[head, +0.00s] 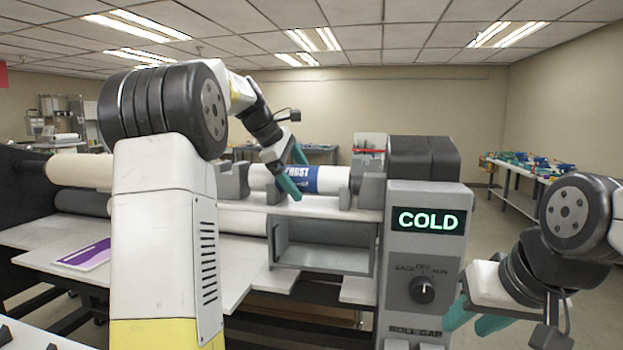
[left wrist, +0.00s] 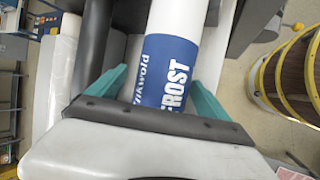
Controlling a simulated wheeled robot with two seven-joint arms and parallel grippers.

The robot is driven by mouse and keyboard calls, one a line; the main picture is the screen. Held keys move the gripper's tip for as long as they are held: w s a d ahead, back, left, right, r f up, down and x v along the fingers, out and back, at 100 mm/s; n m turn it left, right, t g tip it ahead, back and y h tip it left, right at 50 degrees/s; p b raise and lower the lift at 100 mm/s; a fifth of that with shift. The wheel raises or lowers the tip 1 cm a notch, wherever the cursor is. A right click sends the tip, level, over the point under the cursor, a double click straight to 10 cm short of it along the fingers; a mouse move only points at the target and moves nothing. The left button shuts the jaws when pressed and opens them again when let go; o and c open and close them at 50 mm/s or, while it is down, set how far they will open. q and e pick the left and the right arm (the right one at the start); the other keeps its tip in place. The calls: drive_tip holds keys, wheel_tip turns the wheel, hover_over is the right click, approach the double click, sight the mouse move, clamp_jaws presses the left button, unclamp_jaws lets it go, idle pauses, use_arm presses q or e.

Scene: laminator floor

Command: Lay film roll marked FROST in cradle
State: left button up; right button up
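The film roll marked FROST (head: 327,180), white with a blue band, lies level across the grey cradle (head: 233,180), between its upright end supports on the laminator's shelf. In the left wrist view the roll (left wrist: 166,75) runs between the teal fingers of my left gripper (left wrist: 158,80). A gap shows between the left finger and the roll; the right finger is close to it, and contact cannot be told. In the head view my left gripper (head: 288,174) is open at the roll's left part. My right gripper (head: 472,316) is open and empty in front of the control panel.
The control panel (head: 425,255) shows COLD above a black knob (head: 422,290), right of the cradle. A cream roll (head: 80,168) and a dark roller sit at left. A purple sheet (head: 85,254) lies on the white table. A bench with bins (head: 535,170) stands far right.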

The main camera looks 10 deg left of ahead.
use_arm(q)
drive_tip(key=v, duration=0.7)
drive_tip(key=shift+s+a+r, duration=0.15)
drive_tip(key=shift+a+r, duration=0.05)
drive_tip(key=shift+r, duration=0.1)
drive_tip(key=shift+s, duration=0.1)
drive_tip(key=s+d+f+m+y, duration=0.1)
drive_tip(key=s+f+m, duration=0.4)
drive_tip(key=s, duration=0.5)
drive_tip(key=s+d+f+m, duration=0.4)
drive_tip(key=s+f+m, duration=0.2)
drive_tip(key=s+f, duration=0.2)
drive_tip(key=s+d+f+m+y, duration=0.1)
drive_tip(key=s+d+f+m, duration=0.2)
drive_tip(key=s+f+m, duration=0.3)
drive_tip(key=s, duration=0.5)
drive_tip(key=shift+s+f+t+y, duration=0.25)
drive_tip(key=shift+s+t+y, duration=0.05)
drive_tip(key=shift+t, duration=0.1)
